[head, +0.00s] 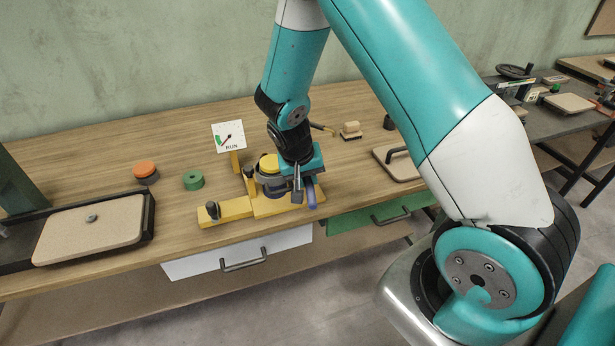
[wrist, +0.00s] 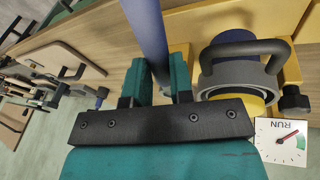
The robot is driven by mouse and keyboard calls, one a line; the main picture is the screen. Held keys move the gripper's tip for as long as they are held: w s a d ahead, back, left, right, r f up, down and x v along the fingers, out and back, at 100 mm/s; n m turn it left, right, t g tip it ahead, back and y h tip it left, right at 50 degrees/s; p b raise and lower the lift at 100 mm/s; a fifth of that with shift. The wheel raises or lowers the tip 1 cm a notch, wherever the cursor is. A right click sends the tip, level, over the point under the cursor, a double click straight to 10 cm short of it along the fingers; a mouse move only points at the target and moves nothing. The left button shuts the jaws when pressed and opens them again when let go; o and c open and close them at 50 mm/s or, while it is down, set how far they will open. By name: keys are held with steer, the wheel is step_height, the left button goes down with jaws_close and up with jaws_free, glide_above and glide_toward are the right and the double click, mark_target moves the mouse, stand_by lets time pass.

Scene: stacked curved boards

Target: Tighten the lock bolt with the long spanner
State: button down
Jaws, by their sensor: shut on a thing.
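My gripper (head: 305,188) is low over the right part of a yellow fixture (head: 236,208) on the bench. In the wrist view my gripper (wrist: 159,82) is shut on a long blue-purple bar, which looks like the spanner's handle (wrist: 148,35); a short piece of the handle (head: 312,192) shows in the head view. The spanner's head is hidden. Dark knob-like bolts stand on the fixture, one at its left end (head: 212,210) and one beside the grey ring in the wrist view (wrist: 292,102). I cannot tell which is the lock bolt.
A grey ring with a black handle (wrist: 245,68) sits on the fixture, close beside my gripper. A dial marked RUN (head: 229,136) stands behind. A green ring (head: 193,180), an orange-topped piece (head: 146,170) and a board in a tray (head: 90,228) lie left; a brush (head: 351,130) lies right.

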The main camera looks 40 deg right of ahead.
steer(key=shift+r+p, duration=0.55)
steer(key=shift+r, duration=0.35)
stand_by(1.3)
steer(key=shift+r+p, duration=1.9)
steer(key=shift+r, duration=0.65)
steer(key=shift+f, duration=0.1)
